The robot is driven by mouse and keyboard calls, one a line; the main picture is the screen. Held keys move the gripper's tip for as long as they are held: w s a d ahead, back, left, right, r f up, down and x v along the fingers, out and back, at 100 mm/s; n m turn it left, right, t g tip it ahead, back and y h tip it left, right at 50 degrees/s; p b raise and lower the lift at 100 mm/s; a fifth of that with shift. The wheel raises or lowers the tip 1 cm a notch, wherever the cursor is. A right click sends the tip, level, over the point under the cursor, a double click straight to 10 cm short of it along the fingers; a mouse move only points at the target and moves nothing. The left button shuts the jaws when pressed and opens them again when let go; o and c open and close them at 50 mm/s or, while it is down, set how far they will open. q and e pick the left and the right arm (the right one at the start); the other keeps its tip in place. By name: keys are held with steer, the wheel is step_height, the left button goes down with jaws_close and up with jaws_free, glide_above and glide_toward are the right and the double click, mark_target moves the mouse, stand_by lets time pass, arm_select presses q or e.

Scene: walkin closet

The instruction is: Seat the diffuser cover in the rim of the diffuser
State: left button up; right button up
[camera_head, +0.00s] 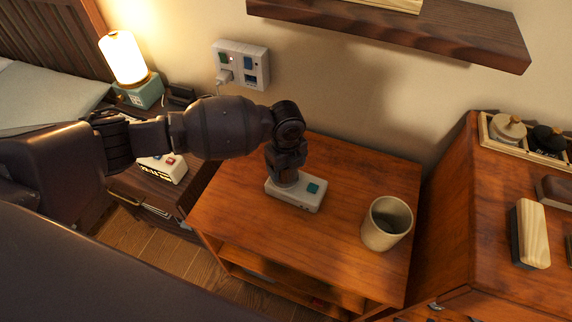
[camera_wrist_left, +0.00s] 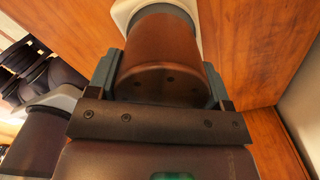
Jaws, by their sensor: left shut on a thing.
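The diffuser (camera_head: 295,194) is a pale, low box with a green button, standing on the wooden side table. Its pale body (camera_wrist_left: 122,12) also shows at the top of the left wrist view. The diffuser cover (camera_wrist_left: 158,72) is a brown cylinder with small holes in its near face. My left gripper (camera_head: 286,170) points down directly over the diffuser and is shut on the cover, one finger on each side. A grey ring (camera_wrist_left: 165,10) shows at the cover's far end, against the diffuser. I cannot tell whether the cover is seated. In the head view the gripper mostly hides it.
A beige cup (camera_head: 386,224) stands on the side table (camera_head: 335,165), right of the diffuser. A lit lamp (camera_head: 123,60) stands at the back left. A wall socket panel (camera_head: 241,63) and a dark shelf (camera_head: 400,30) are behind. A cabinet (camera_head: 485,235) closes off the right.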

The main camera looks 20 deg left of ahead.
steer(key=shift+s, duration=0.1)
steer(key=shift+s+d+f, duration=0.15)
steer(key=shift+s+f, duration=0.1)
steer(key=shift+s, duration=0.1)
steer(key=shift+w+r, duration=0.1)
steer(key=shift+w+r, duration=0.25)
steer(key=shift+w+r, duration=0.1)
steer(key=shift+w, duration=0.05)
steer(key=shift+w+r, duration=0.1)
steer(key=shift+r, duration=0.1)
steer(key=shift+s+f, duration=0.1)
steer(key=shift+s, duration=0.1)
steer(key=shift+s+f, duration=0.1)
steer(key=shift+s, duration=0.1)
